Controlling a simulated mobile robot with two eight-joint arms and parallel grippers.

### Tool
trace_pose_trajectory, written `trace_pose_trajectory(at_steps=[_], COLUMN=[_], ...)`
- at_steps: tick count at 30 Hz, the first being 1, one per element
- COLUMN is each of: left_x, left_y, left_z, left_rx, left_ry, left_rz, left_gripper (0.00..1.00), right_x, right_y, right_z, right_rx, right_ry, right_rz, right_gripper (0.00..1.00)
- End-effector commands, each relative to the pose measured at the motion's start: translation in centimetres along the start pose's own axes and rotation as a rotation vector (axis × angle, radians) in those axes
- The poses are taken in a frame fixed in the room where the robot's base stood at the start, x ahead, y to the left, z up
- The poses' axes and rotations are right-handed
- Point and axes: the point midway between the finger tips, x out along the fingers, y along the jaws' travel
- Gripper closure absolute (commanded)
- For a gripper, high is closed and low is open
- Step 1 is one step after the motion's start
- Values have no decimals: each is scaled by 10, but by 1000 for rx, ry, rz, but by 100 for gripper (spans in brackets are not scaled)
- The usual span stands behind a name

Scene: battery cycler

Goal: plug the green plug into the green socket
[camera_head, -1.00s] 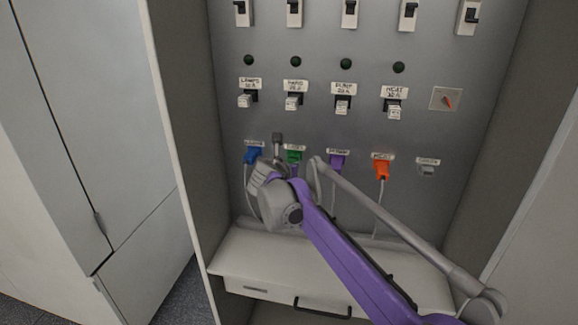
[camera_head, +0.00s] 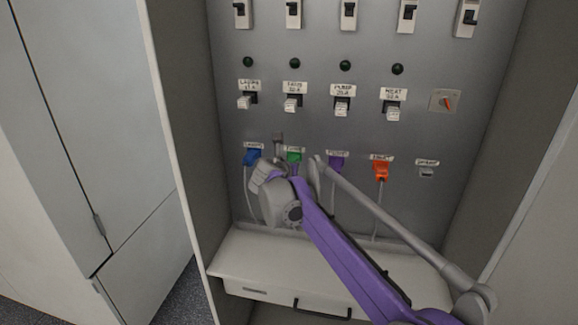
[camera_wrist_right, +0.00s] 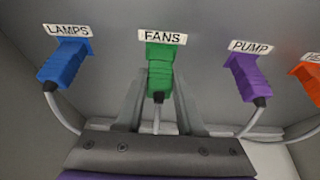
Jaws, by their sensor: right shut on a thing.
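The green plug (camera_wrist_right: 160,78) is upright under the FANS label in the right wrist view, its cable hanging below. Its upper end is at the green socket (camera_wrist_right: 162,50) on the panel; how deep it sits, I cannot tell. My right gripper (camera_wrist_right: 158,100) is shut on the green plug, one finger on each side. In the head view the green plug (camera_head: 294,157) shows just above my right wrist, which hides its lower part. My left gripper is not in view.
A blue plug (camera_head: 252,157) is to the left; a purple plug (camera_head: 336,162) and an orange plug (camera_head: 381,170) are to the right. A grey socket (camera_head: 427,172) is farther right. Switches (camera_head: 342,105) line the panel above. A ledge (camera_head: 250,262) with a drawer lies below.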

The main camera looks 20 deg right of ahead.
Motion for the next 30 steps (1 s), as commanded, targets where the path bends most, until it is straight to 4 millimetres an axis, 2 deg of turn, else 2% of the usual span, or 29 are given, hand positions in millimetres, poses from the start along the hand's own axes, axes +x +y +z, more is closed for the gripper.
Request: trace_pose_trajectory(at_steps=[9, 10, 15, 25, 30], left_x=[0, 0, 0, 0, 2], left_y=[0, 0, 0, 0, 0], left_z=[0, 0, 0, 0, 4], left_rx=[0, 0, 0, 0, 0], left_ry=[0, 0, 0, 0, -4], left_rz=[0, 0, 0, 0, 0], left_gripper=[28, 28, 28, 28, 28], right_x=[2, 2, 2, 0, -22], right_y=[0, 0, 0, 0, 1], right_z=[1, 1, 1, 1, -1], right_rx=[0, 0, 0, 0, -1], right_ry=[0, 0, 0, 0, 2], right_rz=[0, 0, 0, 1, 3], right_gripper=[100, 58, 28, 28, 28])
